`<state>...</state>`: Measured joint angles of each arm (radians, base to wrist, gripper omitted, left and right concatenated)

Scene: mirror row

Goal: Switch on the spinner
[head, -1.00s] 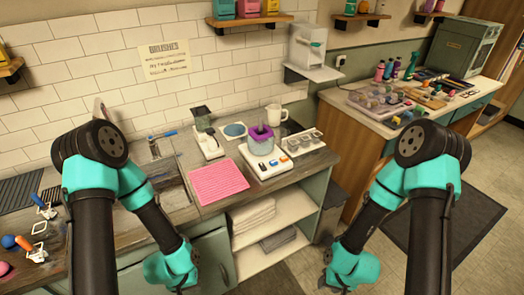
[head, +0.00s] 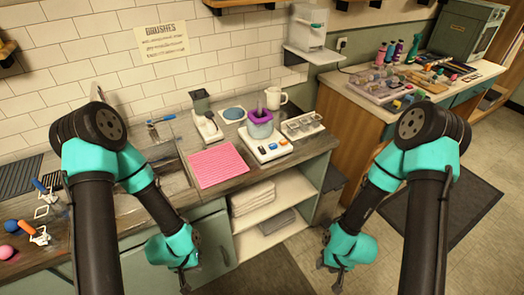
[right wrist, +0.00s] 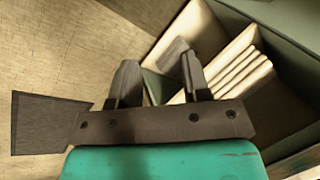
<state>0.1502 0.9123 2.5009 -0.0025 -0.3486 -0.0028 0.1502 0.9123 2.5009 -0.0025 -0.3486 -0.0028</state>
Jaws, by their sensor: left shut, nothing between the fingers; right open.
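The spinner (head: 267,151) appears to be the white base on the counter in the head view, with blue and orange controls on its front. A grey cup with a purple rim (head: 261,123) stands upright on it. Whether it is running cannot be told. My left gripper (head: 184,279) is shut and empty, low in front of the cabinet, well below and left of the spinner. My right gripper (head: 326,262) hangs low, right of the open shelves and apart from the spinner. In the right wrist view it (right wrist: 158,65) is open, with nothing between its fingers.
A pink mat (head: 218,165) lies left of the spinner, and a white compartment tray (head: 302,125) is to its right. A white mug (head: 275,97) and a small white appliance (head: 207,125) stand nearby. Folded towels (head: 252,198) lie on the shelf below the counter edge.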

